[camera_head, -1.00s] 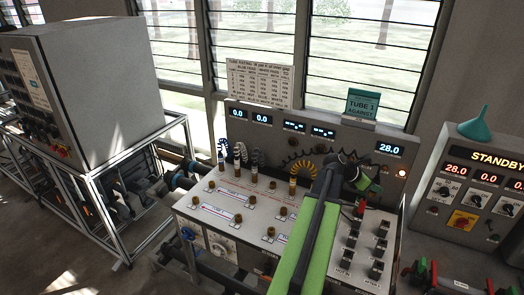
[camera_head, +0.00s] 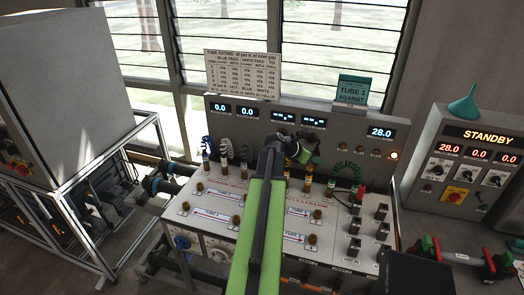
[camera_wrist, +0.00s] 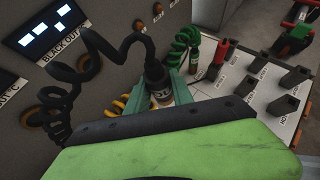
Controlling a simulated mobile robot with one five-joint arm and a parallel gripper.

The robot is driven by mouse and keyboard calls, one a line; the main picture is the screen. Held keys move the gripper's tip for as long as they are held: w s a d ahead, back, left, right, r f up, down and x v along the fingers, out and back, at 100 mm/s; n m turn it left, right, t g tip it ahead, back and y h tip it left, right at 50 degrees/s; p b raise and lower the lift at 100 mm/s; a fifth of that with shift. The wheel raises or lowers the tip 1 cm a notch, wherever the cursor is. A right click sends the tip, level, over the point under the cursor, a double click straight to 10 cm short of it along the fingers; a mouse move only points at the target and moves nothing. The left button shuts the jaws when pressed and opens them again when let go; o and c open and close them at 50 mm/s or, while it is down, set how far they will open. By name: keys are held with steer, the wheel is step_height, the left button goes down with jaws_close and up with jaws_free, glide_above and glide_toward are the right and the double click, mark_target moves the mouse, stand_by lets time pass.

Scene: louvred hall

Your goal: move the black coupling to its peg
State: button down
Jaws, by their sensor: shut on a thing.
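The black coupling (camera_wrist: 157,79) is between the two green fingers of my gripper (camera_wrist: 160,92) in the wrist view. It carries a small pale label, and its black coiled hose (camera_wrist: 90,60) runs to the grey back panel. My gripper also shows in the head view (camera_head: 303,150), above the rear row of brass pegs on the console, where it hides most of the coupling. A brass peg (camera_head: 308,184) stands just below my gripper, with another peg (camera_head: 331,188) to its right. I cannot tell whether the coupling touches a peg.
A green coil (camera_head: 349,168) is close on the right, beside black switches (camera_head: 381,212). The back panel (camera_head: 330,135) rises behind. A yellow coil (camera_wrist: 120,103) lies near my fingers.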

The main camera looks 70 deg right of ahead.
steer(key=w+d+f+n+t+h+b, duration=0.1)
steer(key=w+d+f+b, duration=0.15)
steer(key=w, duration=0.95)
steer(key=w+d+f+n+t+b, duration=0.1)
steer(key=w+d+f+n+b, duration=0.15)
steer(key=w, duration=0.85)
steer(key=shift+m, duration=0.45)
steer(key=f+b, duration=0.5)
steer(key=a+f+b, duration=0.1)
steer(key=f+b, duration=0.2)
steer(key=shift+w+f, duration=0.1)
steer(key=shift+f, duration=0.1)
steer(key=shift+f+b, duration=0.3)
steer(key=shift+f+b, duration=1.45)
steer(key=shift+b, duration=0.05)
steer(key=shift+r, duration=0.1)
steer(key=c, duration=1)
jaws_free()
steer(key=shift+c, duration=0.2)
